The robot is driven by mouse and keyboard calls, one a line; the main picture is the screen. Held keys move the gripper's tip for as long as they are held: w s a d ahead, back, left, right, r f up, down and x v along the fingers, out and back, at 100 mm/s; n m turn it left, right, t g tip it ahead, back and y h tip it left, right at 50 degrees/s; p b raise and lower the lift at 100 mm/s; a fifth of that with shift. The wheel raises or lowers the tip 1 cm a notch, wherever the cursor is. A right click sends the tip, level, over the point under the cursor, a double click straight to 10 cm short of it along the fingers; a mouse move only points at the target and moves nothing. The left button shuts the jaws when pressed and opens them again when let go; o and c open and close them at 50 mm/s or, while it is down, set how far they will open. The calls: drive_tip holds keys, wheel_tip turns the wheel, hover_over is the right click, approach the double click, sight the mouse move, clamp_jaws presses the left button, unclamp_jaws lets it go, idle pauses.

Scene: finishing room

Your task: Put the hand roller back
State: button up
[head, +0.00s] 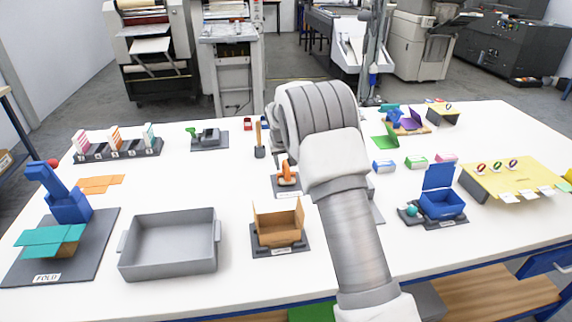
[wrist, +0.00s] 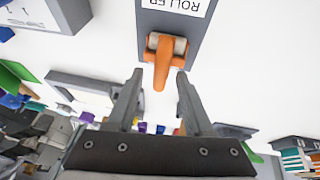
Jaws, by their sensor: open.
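The hand roller (head: 287,174) has an orange handle and sits on a small dark grey stand (head: 275,188) near the middle of the table. In the wrist view the roller (wrist: 162,52) lies on the grey stand (wrist: 180,27), beside a label reading ROLLER. Its handle points toward my gripper (wrist: 158,76). My gripper is open and empty, and the handle's end appears between the fingertips. I cannot tell how far the fingers are above it.
A cardboard box (head: 278,222) on a stand and a grey tray (head: 168,246) are in front. A wooden-handled tool (head: 259,138) stands behind the roller. A blue open box (head: 441,203) is to the right, a blue folding fixture (head: 66,205) at far left.

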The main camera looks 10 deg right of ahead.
drive_tip(key=s+r, duration=1.3)
drive_tip(key=r, duration=0.5)
drive_tip(key=s+r+y, duration=0.1)
drive_tip(key=s+r, duration=0.1)
drive_tip(key=s, duration=0.9)
drive_tip(key=s+r+y, duration=0.1)
drive_tip(key=s+r, duration=0.2)
drive_tip(key=s, duration=0.8)
drive_tip(key=s+f+t, duration=0.1)
drive_tip(key=s+f, duration=0.3)
drive_tip(key=s, duration=0.7)
drive_tip(key=shift+d, duration=0.15)
